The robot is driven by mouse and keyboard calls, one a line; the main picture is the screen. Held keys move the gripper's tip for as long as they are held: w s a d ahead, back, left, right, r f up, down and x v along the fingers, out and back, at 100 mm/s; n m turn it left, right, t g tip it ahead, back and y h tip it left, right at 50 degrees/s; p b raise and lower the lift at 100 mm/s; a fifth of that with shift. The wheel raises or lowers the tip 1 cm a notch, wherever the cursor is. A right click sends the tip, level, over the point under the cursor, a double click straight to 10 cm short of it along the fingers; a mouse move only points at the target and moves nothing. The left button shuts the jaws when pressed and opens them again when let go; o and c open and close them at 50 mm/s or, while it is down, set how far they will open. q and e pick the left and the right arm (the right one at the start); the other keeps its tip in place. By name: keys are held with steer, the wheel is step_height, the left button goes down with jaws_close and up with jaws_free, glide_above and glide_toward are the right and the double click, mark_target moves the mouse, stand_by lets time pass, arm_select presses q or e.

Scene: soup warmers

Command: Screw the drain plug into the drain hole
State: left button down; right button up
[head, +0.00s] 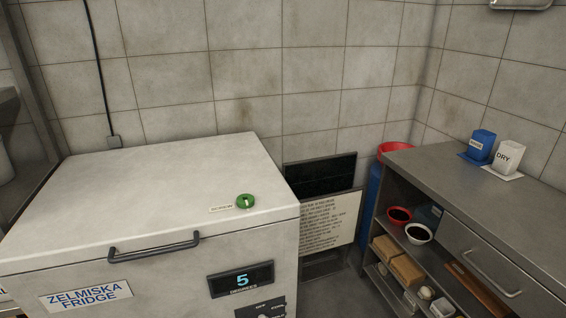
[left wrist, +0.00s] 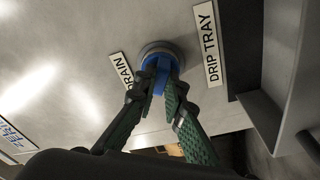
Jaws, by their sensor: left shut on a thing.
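The drain plug (left wrist: 162,64) is blue and shows in the left wrist view, between the fingertips of my left gripper (left wrist: 160,88). My left gripper is shut on its blue grip. The plug is at a round grey ring (left wrist: 150,48), the drain hole, in a pale metal panel. The plug covers the opening, so I cannot tell how deep it sits. A label reading "DRAIN" (left wrist: 121,71), its first letter partly hidden, is left of it. Neither gripper shows in the head view.
A "DRIP TRAY" label (left wrist: 208,45) is right of the drain, by a dark edge (left wrist: 246,45). The head view shows a white fridge (head: 150,190) with a green knob (head: 245,201) on top, and a metal counter (head: 480,185) with shelves at right.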

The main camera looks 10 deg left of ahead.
arm_select(q)
steer(key=m, duration=0.5)
steer(key=shift+w+a+r+m+t, duration=0.2)
steer(key=shift+m+t, duration=0.2)
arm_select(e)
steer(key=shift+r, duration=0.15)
arm_select(q)
steer(key=m+h, duration=0.1)
steer(key=m, duration=0.5)
steer(key=shift+m+t+p, duration=0.3)
steer(key=shift+m+t, duration=0.1)
steer(key=c, duration=1.9)
jaws_free()
steer(key=shift+c, duration=0.2)
steer(key=shift+f, duration=0.1)
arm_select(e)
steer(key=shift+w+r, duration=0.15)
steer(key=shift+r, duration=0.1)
arm_select(q)
steer(key=shift+s, duration=0.15)
